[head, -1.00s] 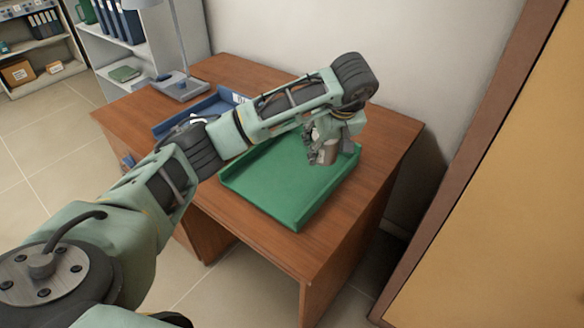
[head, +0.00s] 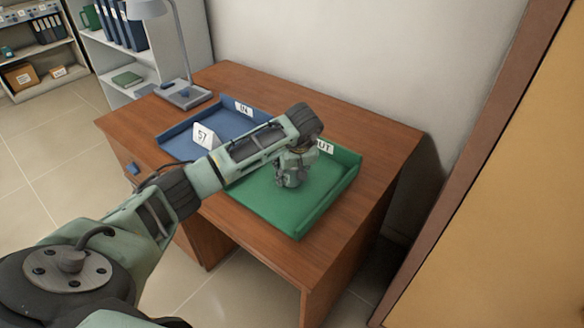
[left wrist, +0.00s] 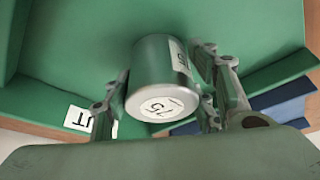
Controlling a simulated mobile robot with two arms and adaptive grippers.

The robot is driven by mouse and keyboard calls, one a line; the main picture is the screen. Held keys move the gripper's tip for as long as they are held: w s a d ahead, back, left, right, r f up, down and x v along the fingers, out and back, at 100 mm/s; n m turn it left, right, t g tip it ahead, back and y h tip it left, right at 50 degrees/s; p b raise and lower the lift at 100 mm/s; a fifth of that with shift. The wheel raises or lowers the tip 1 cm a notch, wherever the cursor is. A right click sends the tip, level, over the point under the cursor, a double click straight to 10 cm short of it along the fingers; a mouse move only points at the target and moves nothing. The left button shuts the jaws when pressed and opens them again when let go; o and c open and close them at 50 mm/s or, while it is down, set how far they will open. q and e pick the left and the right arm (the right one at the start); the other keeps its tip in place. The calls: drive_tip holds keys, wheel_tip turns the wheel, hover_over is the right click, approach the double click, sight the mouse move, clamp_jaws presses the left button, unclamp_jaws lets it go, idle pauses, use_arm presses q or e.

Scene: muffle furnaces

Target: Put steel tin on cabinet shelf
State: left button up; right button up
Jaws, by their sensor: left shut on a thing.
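In the head view my left gripper (head: 290,178) is over the green OUT tray (head: 303,222) on the desk, and the tin is mostly hidden there by the gripper. I cannot tell how far the tin is above the tray floor. My right gripper is not in view.
On the brown desk (head: 385,135) a blue tray (head: 180,143) holds a white card (head: 204,137) marked 57. A lamp (head: 185,92) stands at the back left. White shelves (head: 178,50) are beyond. A tan panel with a brown edge (head: 505,200) is at the right.

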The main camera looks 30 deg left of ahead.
use_arm(q)
drive_tip(key=o, duration=1.3)
drive_tip(key=shift+o, duration=0.2)
